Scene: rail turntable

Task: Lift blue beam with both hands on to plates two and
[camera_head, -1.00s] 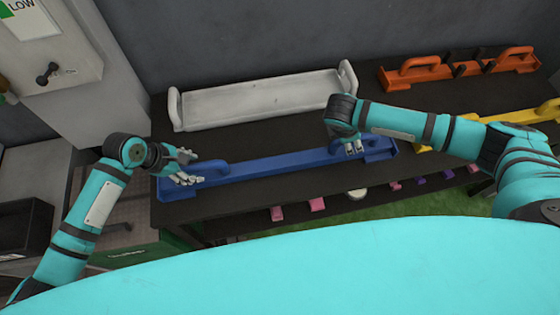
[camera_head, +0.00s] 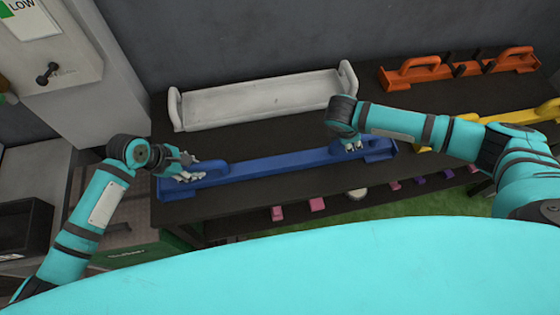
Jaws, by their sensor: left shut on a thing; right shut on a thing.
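The blue beam (camera_head: 285,164) is a long bar with a raised handle near each end. It lies on the dark shelf top, in front of a white tray. My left gripper (camera_head: 190,172) is shut on the beam's left handle. My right gripper (camera_head: 350,145) is shut on the beam's right end, at its handle; my wrist hides part of that handle. The beam appears to rest on the shelf. I do not see any numbered plates in this view.
The white tray (camera_head: 255,102) with end handles stands behind the beam. An orange beam (camera_head: 420,70) is at the back right and a yellow beam (camera_head: 485,127) at the right. Small pink blocks (camera_head: 317,204) sit below the shelf's front edge. A wall closes off the back.

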